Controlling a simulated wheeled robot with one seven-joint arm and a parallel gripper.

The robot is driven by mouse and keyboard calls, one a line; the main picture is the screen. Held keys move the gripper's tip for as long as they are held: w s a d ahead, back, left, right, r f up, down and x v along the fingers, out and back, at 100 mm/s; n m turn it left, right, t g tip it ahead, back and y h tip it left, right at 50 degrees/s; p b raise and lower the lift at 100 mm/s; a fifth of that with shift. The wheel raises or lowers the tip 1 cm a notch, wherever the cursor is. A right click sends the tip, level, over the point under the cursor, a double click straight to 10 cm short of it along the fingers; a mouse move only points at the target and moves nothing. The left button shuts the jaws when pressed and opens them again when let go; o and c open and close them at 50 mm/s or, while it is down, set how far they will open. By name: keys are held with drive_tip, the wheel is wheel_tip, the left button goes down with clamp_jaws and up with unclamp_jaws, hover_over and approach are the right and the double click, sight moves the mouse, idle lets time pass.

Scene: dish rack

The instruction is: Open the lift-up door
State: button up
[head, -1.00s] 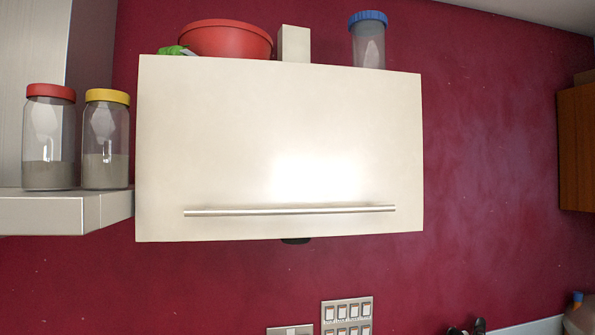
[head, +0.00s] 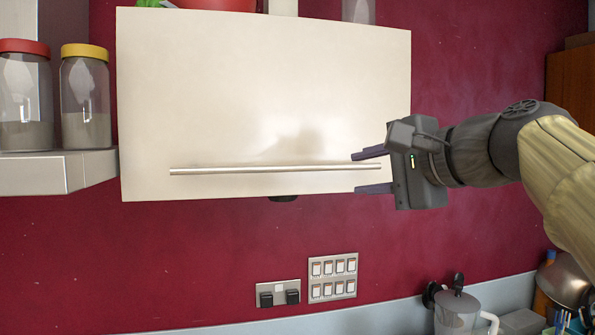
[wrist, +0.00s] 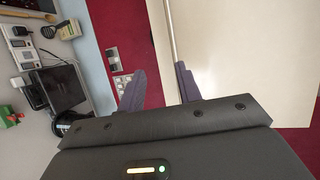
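The lift-up door (head: 260,90) is a cream panel on the wall cabinet and looks shut in the head view. Its thin metal handle bar (head: 270,169) runs along the lower part. My gripper (head: 354,173) is open with dark fingers apart, in front of the bar's right end. In the head view the bar's end appears between the fingers, but I cannot tell the depth gap.
A shelf (head: 60,172) with a red-lidded jar (head: 24,100) and a yellow-lidded jar (head: 86,100) stands left of the door. A red bowl (head: 225,5) and another jar (head: 358,10) sit on top of the cabinet. Switches (head: 332,277) are on the wall below.

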sight(298, 168)
drive_tip(key=shift+s+a+r+y, duration=0.15)
drive_tip(key=shift+s+r+y, duration=0.1)
drive_tip(key=shift+r, duration=0.3)
drive_tip(key=shift+s+a+r+y, duration=0.15)
drive_tip(key=shift+s+r, duration=0.1)
drive_tip(key=shift+r, duration=0.3)
drive_tip(key=p+x, duration=0.6)
drive_tip(key=x, duration=1)
drive_tip(key=shift+w+r, duration=0.15)
drive_tip(key=shift+w+a+f+p, duration=0.25)
drive_tip(key=shift+w+a+p, duration=0.05)
drive_tip(key=shift+w+a, duration=0.2)
drive_tip(key=shift+d, duration=0.1)
clamp_jaws()
